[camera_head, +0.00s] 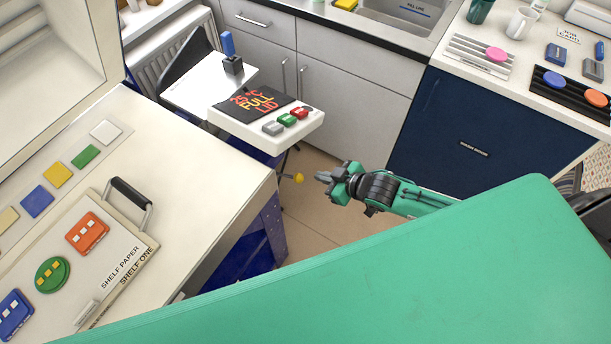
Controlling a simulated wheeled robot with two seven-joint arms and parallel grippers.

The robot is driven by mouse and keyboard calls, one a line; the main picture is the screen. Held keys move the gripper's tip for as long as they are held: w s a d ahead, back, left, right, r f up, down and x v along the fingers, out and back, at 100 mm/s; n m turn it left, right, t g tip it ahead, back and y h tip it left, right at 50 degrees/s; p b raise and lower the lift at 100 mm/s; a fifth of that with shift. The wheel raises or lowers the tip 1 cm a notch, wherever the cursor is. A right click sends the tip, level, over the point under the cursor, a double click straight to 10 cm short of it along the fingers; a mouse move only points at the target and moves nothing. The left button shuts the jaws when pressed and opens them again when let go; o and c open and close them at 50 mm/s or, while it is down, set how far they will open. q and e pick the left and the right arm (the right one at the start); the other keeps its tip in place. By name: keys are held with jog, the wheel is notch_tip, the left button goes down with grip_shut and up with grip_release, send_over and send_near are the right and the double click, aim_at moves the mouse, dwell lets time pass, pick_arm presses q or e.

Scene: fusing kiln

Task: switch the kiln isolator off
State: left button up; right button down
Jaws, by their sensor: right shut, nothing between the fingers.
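My right gripper (322,176) is in the middle of the view, its fingers shut and empty, pointing left. Just left of its fingertips is a yellow ball knob (299,178) on a short thin stem, beside the dark blue cabinet side; I see a small gap between them. A blue upright handle (228,44) on a dark grey base (232,65) stands on the white surface further back. No label shows which of these is the isolator. A white control panel (262,138) has a dark display reading "25 °C FULL LID" and grey, green and red buttons. My left gripper is not in view.
The white worktop (200,185) at left carries coloured tiles and a shelf board (128,228) with a dark handle. A sink (385,15) and grey cupboards stand behind. A counter (505,85) with trays is at right. Open floor (320,220) lies below my right gripper.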

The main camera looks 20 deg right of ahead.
jog(key=w+a+f+p, duration=0.1)
jog(key=w+a+f, duration=0.2)
jog(key=w+f, duration=0.3)
jog(key=shift+a+f, duration=0.15)
jog(key=shift+f, duration=0.7)
jog(key=shift+s, duration=0.1)
